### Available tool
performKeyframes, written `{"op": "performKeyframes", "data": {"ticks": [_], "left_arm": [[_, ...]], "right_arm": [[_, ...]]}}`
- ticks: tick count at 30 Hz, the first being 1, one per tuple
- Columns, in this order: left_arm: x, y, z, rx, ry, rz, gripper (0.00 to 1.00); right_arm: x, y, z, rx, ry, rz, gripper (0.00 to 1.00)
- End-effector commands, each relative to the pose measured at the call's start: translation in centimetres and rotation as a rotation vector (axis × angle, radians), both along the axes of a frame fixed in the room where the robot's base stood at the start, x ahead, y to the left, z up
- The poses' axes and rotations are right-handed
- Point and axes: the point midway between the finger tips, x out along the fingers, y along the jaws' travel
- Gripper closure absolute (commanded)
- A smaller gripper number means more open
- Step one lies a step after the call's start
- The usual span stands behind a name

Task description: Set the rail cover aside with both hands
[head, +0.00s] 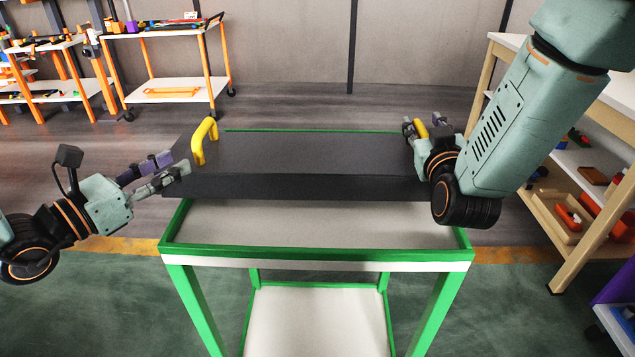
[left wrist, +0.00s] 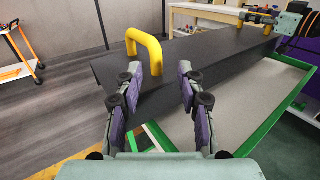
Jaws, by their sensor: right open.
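The rail cover is a long dark grey slab (head: 310,155) lying across the rear part of a green-framed table (head: 320,262). It has a yellow handle at each end. The left handle (head: 198,148) stands clear; it also shows in the left wrist view (left wrist: 150,50). My left gripper (head: 176,164) is open and empty, just left of and in front of that handle, its fingers apart near the cover's end (left wrist: 152,88). My right gripper (head: 424,126) is open, its fingers on either side of the right handle (head: 421,129), which is partly hidden; contact cannot be told.
The front strip of the table top is bare, with a lower shelf (head: 315,320) beneath. A wooden shelf unit (head: 570,225) with bins stands at right. Orange-framed carts (head: 165,90) stand at the back left. The floor left of the table is clear.

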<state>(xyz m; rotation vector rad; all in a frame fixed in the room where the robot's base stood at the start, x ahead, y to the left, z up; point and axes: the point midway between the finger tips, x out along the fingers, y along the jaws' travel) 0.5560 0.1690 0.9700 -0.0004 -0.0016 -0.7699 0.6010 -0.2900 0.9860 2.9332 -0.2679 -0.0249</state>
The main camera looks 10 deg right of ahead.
Motion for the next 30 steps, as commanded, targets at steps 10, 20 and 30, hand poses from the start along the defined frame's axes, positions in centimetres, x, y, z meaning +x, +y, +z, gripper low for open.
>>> {"op": "performKeyframes", "data": {"ticks": [10,20,30], "left_arm": [[-2.6,2.5,0.0,-0.005,0.001,0.002,0.62],[-4.0,3.8,0.0,-0.002,0.002,0.000,0.62],[-4.2,3.9,-0.1,0.000,0.001,-0.002,0.62]], "right_arm": [[0.0,0.0,0.0,0.000,0.001,0.000,0.59],[0.0,0.0,0.0,0.000,0.000,0.000,0.59],[-2.5,0.5,-0.1,0.001,0.003,0.001,0.59]]}}
